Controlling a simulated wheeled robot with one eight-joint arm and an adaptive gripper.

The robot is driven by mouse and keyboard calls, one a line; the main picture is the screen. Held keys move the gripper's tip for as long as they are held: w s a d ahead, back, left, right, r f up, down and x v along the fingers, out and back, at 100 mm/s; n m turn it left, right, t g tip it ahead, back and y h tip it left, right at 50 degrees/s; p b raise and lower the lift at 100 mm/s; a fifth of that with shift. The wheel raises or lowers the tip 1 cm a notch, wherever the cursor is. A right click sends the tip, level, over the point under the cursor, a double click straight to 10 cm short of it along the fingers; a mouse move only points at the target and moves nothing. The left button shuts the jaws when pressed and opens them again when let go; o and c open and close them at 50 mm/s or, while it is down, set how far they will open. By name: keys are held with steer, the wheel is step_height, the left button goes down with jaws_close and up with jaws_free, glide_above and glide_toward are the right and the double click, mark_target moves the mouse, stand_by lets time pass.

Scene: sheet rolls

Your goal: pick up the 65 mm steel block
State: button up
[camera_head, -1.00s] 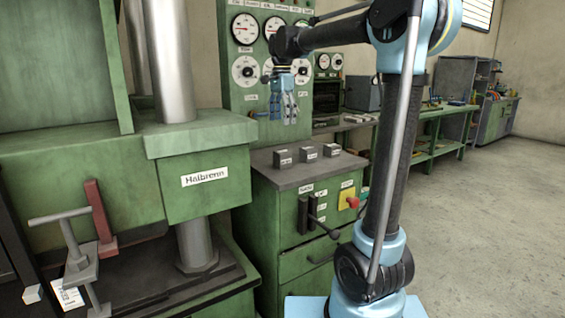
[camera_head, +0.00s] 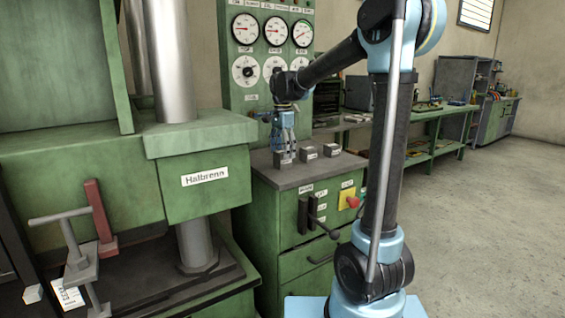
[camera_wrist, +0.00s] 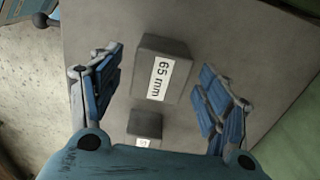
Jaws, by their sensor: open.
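The 65 mm steel block (camera_wrist: 147,52), dark grey with a white "65 mm" label, stands on the grey cabinet top (camera_wrist: 240,50) in the wrist view. My gripper (camera_wrist: 160,78) is open, one blue finger on each side of the block with gaps between. In the head view my gripper (camera_head: 284,142) points down at the leftmost block (camera_head: 281,163), which appears to be this one; its fingers partly cover it. Its label is too small to read there.
Two other labelled blocks stand to the right in the head view, a middle block (camera_head: 308,153) and a right block (camera_head: 331,150). A gauge panel (camera_head: 262,50) rises behind. The green press (camera_head: 200,155) stands at left.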

steer(key=shift+f, duration=1.25)
steer(key=shift+c, duration=0.6)
jaws_close()
steer(key=shift+r, duration=0.1)
